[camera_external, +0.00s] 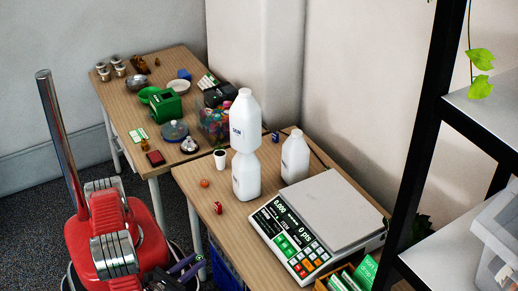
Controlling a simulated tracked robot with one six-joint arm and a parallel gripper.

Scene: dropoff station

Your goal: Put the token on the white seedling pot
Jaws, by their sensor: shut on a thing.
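The white seedling pot (221,160), a small white cup shape with a dark top, stands upright near the back left corner of the near wooden table, left of the stacked white jugs. My gripper (189,267) shows as small dark and purple parts at the lower left, beside the near table's left edge and lower in the picture than the pot. It is well apart from the pot. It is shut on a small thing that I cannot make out. I cannot pick out the token with certainty.
A small orange thing (204,183) and a small red thing (218,208) lie on the near table (228,232). Jugs (246,178) stand right of the pot, behind a scale (325,222). A far table (125,100) holds clutter. A black-framed shelf (425,140) stands at right.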

